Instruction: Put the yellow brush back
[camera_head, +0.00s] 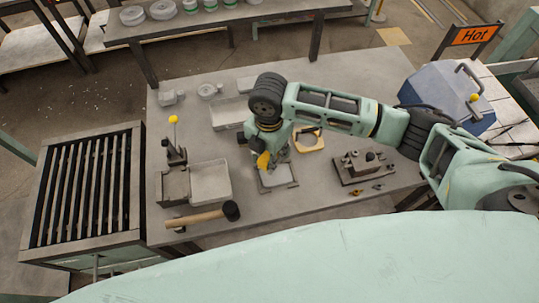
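My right arm reaches in from the right, and my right gripper (272,158) points down over the table, above a small grey tray (292,183). A small yellow piece (263,161), likely the yellow brush, shows right at the gripper's fingers. The fingers are small and partly covered by the wrist, so I cannot tell whether they are closed on it. My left gripper is not in view.
The grey table (330,90) also bears a hammer (205,216), a light box (210,182), a yellow-framed piece (309,140) and a dark fixture (358,167). A slatted grate (84,190) stands left. A blue box (447,97) stands right near a "Hot" sign (473,36).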

